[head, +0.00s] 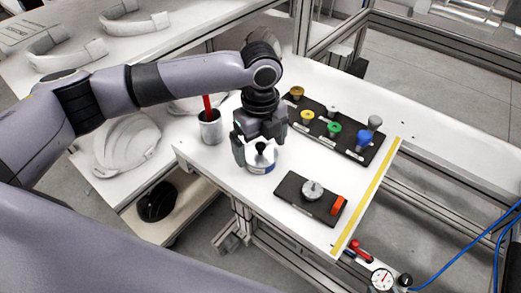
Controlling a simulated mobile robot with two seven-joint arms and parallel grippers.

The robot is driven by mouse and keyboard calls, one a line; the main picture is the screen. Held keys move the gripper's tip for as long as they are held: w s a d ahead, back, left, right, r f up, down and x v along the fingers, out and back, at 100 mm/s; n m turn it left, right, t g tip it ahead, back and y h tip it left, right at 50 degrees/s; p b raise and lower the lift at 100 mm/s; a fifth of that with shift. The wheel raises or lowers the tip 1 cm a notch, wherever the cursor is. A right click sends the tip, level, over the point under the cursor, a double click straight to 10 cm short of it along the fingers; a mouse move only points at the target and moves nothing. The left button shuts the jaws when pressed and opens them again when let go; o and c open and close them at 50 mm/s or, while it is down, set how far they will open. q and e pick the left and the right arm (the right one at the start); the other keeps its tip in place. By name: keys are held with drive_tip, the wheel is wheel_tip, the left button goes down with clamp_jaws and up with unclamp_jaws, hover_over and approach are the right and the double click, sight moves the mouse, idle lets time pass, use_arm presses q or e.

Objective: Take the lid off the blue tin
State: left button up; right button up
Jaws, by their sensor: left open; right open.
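The blue tin (262,169) stands on the white table, near its left front edge. A dark knob (260,148) shows on top, and the lid looks seated on the tin. My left gripper (260,151) points down over the tin, with its fingers apart on either side of the knob. I cannot tell whether the fingers touch the lid. My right gripper is not in view.
A grey cup (210,131) with a red-handled tool stands left of the tin. A black rack (320,141) with several coloured knobs lies behind right. A dark board (300,194) with a metal knob and an orange block lies front right. White helmet shells (127,145) lie left.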

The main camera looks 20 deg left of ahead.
use_arm(q)
drive_tip(key=c, duration=0.9)
drive_tip(key=shift+r, duration=0.1)
